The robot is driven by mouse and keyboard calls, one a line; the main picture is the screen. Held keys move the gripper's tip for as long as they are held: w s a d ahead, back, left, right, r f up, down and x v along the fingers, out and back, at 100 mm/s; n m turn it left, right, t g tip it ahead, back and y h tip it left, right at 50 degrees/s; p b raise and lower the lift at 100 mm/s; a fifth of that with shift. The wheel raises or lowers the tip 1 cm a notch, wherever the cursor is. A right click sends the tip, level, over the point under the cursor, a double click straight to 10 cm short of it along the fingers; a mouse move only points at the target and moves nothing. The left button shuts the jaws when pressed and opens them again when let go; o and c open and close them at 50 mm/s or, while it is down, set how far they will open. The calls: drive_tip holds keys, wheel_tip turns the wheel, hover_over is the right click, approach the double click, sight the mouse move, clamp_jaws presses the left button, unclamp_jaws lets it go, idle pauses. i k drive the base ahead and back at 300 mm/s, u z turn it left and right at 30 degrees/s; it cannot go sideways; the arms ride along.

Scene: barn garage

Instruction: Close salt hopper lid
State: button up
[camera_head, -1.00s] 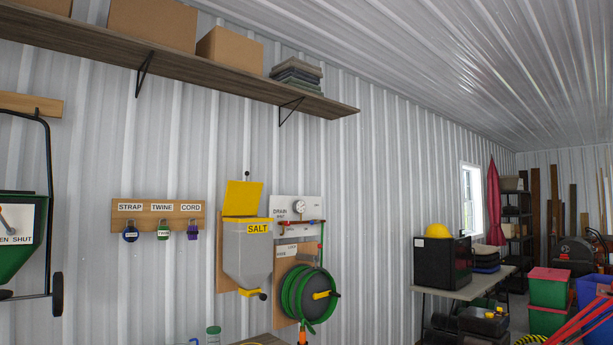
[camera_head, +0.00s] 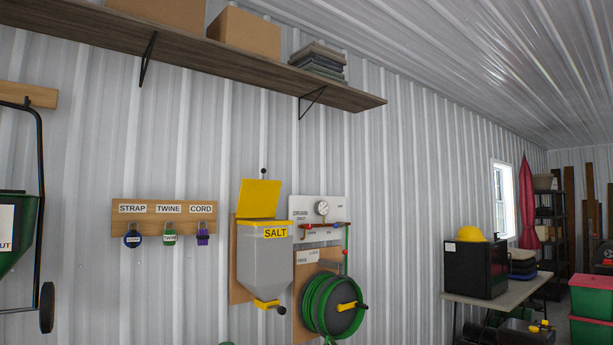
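A yellow label reads SALT (camera_head: 276,232). Its yellow lid (camera_head: 260,198) stands open, raised nearly upright at the back above the yellow rim. A small black knob on the wall shows just above the lid. A yellow and dark outlet (camera_head: 268,305) sits at the hopper's bottom. My gripper is not in view.
Right of the hopper are a drain panel (camera_head: 317,214) with a gauge and a green hose reel (camera_head: 334,304). A rack of labelled spools (camera_head: 164,217) hangs to the left. A wooden shelf (camera_head: 236,60) runs above. A table (camera_head: 497,291) stands at right.

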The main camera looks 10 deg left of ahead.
sight(258, 198)
drive_tip(key=z, duration=0.15)
drive_tip(key=i, duration=2)
drive_tip(key=u, duration=0.85)
drive_tip(key=i, duration=1.05)
drive_tip(key=u, duration=0.95)
